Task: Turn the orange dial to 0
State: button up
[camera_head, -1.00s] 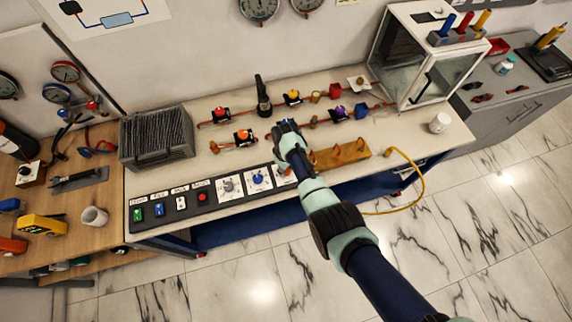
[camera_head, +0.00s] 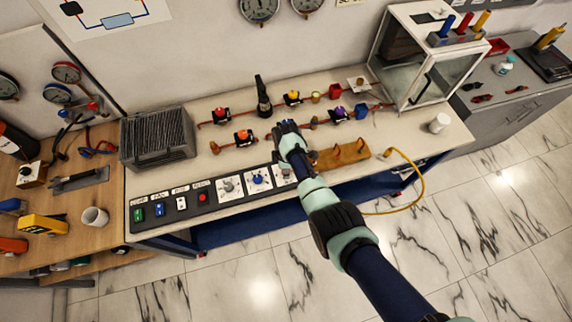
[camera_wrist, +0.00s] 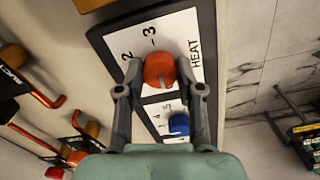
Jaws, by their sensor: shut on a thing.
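The orange dial (camera_wrist: 159,69) shows in the wrist view on a white plate (camera_wrist: 180,32) marked HEAT, with the numbers 2 and 3 visible near it. My gripper (camera_wrist: 160,88) is shut on the dial, one finger on each side. In the head view my gripper (camera_head: 287,132) is over the right end of the black control panel (camera_head: 222,210) and hides the orange dial. Part of the dial's scale is hidden by the dial and fingers, and I cannot tell which number it points to.
A blue dial (camera_wrist: 179,124) sits beside the orange one on the panel. A wooden block with hooks (camera_head: 338,156) stands just right of my gripper. Copper pipes with coloured valves (camera_head: 243,137) run behind. A yellow cable (camera_head: 421,180) hangs over the bench's front edge.

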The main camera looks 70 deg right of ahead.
dwell(0.4)
jog(key=o, duration=1.1)
jog(key=shift+o, duration=0.2)
notch_tip(320, 180, up, 12)
